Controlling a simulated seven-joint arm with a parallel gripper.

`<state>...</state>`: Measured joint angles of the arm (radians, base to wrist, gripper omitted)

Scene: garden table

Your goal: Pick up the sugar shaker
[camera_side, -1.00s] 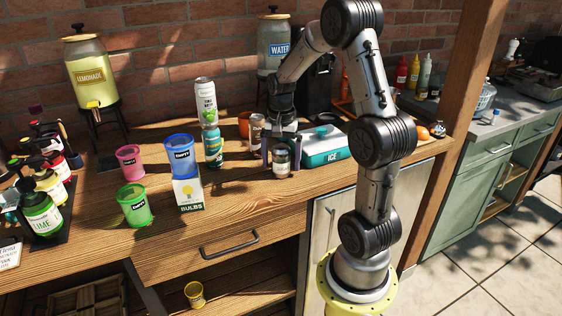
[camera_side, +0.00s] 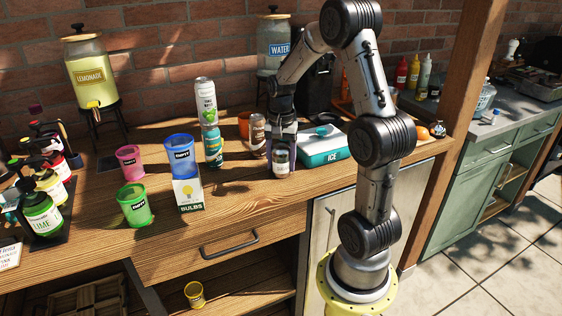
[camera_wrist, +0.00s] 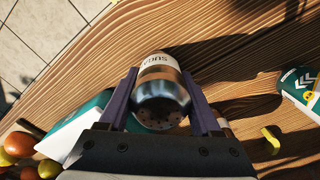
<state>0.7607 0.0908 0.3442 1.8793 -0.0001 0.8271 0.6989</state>
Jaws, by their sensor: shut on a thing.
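The sugar shaker (camera_side: 281,159) is a small jar with a domed metal lid and a pale label. It stands upright on the wooden counter near its front edge, left of the ICE box. In the wrist view the shaker (camera_wrist: 160,97) shows its holed lid and part of the label lettering, between the two purple fingers. My gripper (camera_wrist: 162,100) is shut on it, a finger on each side. In the side view my gripper (camera_side: 281,150) comes down on the shaker from above. I see no clear gap under the shaker.
A brown-labelled shaker (camera_side: 257,136) stands close on the left. The teal and white ICE box (camera_side: 322,146) is close on the right. A teal can (camera_side: 213,147) with a tall can (camera_side: 205,100) above it stands farther left. The counter front-left of the shaker (camera_side: 235,185) is bare.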

